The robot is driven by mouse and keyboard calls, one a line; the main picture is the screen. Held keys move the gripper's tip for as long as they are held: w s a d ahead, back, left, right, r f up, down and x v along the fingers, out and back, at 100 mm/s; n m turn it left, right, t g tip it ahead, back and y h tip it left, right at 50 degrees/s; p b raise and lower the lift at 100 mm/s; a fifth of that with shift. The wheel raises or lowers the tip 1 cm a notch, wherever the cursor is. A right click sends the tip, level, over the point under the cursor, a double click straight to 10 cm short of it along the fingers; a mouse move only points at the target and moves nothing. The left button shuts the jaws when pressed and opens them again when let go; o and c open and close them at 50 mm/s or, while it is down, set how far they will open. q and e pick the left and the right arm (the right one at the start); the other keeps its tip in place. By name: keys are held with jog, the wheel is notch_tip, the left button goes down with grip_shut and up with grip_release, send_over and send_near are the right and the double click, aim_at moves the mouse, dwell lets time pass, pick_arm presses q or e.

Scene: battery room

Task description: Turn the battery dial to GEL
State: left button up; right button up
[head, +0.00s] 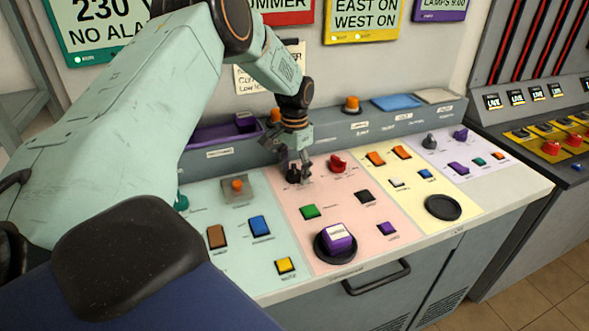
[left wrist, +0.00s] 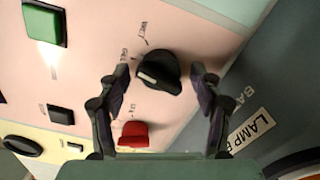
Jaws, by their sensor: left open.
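A black dial (left wrist: 160,72) on the pink panel has a light mark on its near edge. Small labels beside it appear to read WET and GEL; its exact setting is hard to tell. In the head view the same dial (head: 292,176) is partly covered by my left gripper (head: 299,168). In the left wrist view my left gripper (left wrist: 160,78) is open, with one finger on each side of the dial. I see a gap on both sides, and cannot tell the height between fingertips and dial. My right gripper is not in view.
A red knob (head: 338,163) sits right of the dial and also shows in the left wrist view (left wrist: 133,134). A green button (head: 310,212), a black square button (head: 365,196) and a purple block (head: 338,237) on a round black base stand nearer.

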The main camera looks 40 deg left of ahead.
aim_at(294, 169)
pick_arm(q)
jog(key=shift+c, duration=0.2)
jog(key=c, duration=1)
jog(key=shift+r+n+p, duration=0.2)
jog(key=shift+n+p, duration=0.4)
jog(key=shift+p, duration=0.2)
jog(key=shift+f+n+p, duration=0.15)
jog(key=shift+n+p, duration=0.45)
jog(key=shift+n, duration=0.1)
jog(key=o, duration=1)
jog(key=shift+o, duration=0.2)
notch_tip(294, 169, up, 12)
